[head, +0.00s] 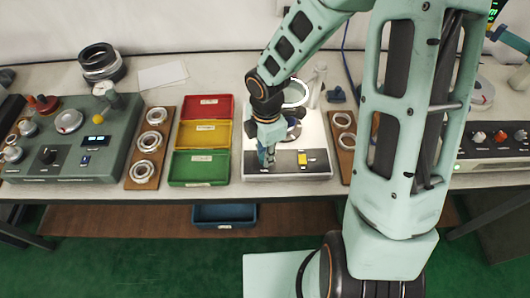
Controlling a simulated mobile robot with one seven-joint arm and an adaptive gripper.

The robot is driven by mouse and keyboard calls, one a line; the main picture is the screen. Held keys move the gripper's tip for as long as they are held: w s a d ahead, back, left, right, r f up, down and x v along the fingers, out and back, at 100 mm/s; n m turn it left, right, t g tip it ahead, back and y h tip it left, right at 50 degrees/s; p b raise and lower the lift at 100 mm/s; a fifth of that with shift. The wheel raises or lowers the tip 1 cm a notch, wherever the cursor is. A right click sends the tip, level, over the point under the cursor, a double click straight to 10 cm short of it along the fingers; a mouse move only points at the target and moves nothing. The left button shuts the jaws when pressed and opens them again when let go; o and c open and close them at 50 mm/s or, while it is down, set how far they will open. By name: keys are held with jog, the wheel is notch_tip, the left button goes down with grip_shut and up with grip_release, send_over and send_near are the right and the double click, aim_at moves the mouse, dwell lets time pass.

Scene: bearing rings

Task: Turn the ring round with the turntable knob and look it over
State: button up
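The turntable station is a white box (318,133) with a dark front panel (288,158) in the middle of the bench. A yellow button (303,158) and small light markings show on the panel. My gripper (267,163) points down over the left part of this panel. The knob is not clearly visible; my gripper covers that part of the panel. A dark round shape (293,130) on the white top, partly behind my wrist, may be the turntable with the ring, but it is too small to tell. My fingers look close together, and whether they hold anything is unclear.
A white hoop (295,92) stands above the box. Red (207,107), yellow (203,134) and green (200,168) bins lie left. Wooden boards with metal rings stand on both sides (139,184) (347,163). A grey control console (75,138) is far left. My arm blocks the right.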

grip_shut()
jog(key=shift+m, duration=0.3)
jog(key=shift+m+b, duration=0.9)
jog(key=shift+m, duration=1.6)
jog(key=o, duration=0.6)
grip_release()
jog(key=r, duration=1.2)
jog(key=shift+s, duration=0.25)
